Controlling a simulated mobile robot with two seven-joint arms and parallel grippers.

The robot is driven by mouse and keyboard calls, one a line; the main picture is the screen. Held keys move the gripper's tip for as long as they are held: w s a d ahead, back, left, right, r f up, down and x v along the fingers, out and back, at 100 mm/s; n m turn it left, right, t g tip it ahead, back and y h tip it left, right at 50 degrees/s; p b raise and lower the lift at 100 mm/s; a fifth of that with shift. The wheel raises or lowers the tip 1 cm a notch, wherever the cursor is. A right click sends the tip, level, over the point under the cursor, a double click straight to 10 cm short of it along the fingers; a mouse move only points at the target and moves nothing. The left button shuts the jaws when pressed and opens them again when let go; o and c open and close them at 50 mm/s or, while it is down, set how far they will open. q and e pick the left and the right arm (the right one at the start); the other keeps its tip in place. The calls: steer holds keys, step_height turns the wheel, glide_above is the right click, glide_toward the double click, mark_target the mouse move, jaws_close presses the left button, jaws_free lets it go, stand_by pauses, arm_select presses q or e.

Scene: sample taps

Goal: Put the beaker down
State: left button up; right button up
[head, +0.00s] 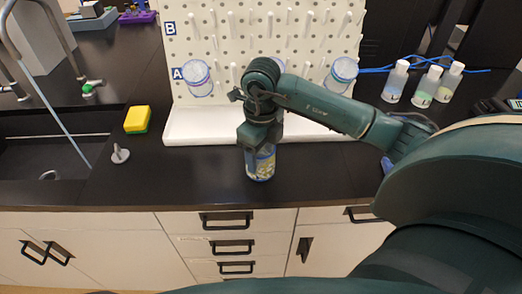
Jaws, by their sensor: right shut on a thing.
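A clear beaker (262,169) with pale yellowish contents and some blue on it is held by my right gripper (258,147) at the front of the dark bench, before the white pegboard. The gripper comes down over its top and hides its rim. The beaker looks upright. I cannot tell whether its base touches the bench top (205,178). My left gripper is not in view.
A white pegboard (222,40) with a white tray base stands behind, with jars (198,78) (341,74) on it. Several small bottles (396,82) stand at right. A yellow sponge (137,119), a grey stopper (120,154) and a sink (40,150) are at left.

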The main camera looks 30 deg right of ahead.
steer(key=shift+f, duration=0.1)
steer(key=o, duration=1)
steer(key=shift+c, duration=0.2)
step_height(320, 180, up, 12)
steer(key=shift+s, duration=0.1)
stand_by(0.3)
